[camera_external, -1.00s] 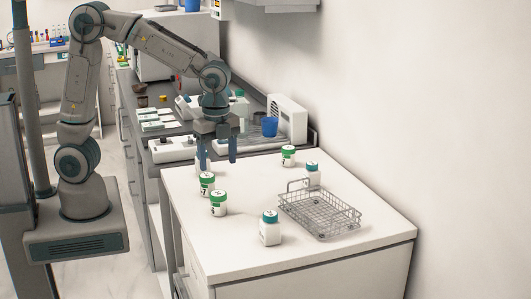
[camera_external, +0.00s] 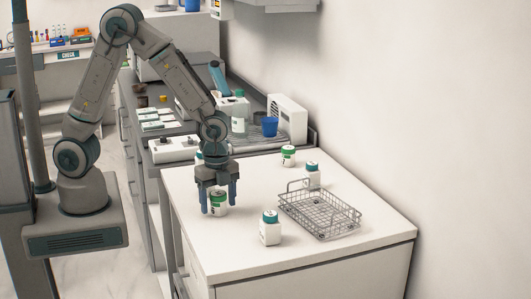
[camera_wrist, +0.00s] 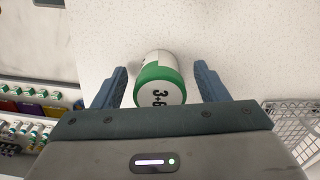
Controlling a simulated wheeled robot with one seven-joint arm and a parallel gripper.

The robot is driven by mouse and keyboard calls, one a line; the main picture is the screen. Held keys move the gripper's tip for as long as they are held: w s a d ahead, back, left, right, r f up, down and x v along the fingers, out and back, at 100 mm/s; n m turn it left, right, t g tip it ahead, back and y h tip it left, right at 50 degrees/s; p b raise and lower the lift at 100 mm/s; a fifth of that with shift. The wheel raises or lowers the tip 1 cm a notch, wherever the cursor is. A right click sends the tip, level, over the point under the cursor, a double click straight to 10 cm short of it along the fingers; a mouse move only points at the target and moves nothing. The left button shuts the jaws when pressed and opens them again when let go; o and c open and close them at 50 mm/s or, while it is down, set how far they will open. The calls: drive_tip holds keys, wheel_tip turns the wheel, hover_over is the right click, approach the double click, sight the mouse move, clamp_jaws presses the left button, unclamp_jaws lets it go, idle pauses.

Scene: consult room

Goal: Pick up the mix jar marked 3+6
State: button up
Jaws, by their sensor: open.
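The mix jar marked 3+6 (camera_wrist: 160,82) is white with a green lid, and its lid label reads 3+6 in the wrist view. My gripper (camera_external: 219,208) is open, pointing down, with one blue finger on each side of the jar. In the wrist view both fingers (camera_wrist: 160,88) are apart from the jar, with a gap on each side.
A teal-lidded jar (camera_external: 270,232) stands to the right of my gripper. A wire basket (camera_external: 345,231) lies farther right, with another teal-lidded jar (camera_external: 312,178) behind it. A green-lidded jar (camera_external: 288,156) stands at the back. The counter's front right is clear.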

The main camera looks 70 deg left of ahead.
drive_tip(key=shift+f, duration=0.3)
drive_tip(key=c, duration=1.1)
drive_tip(key=shift+o, duration=0.2)
drive_tip(key=shift+r, duration=0.1)
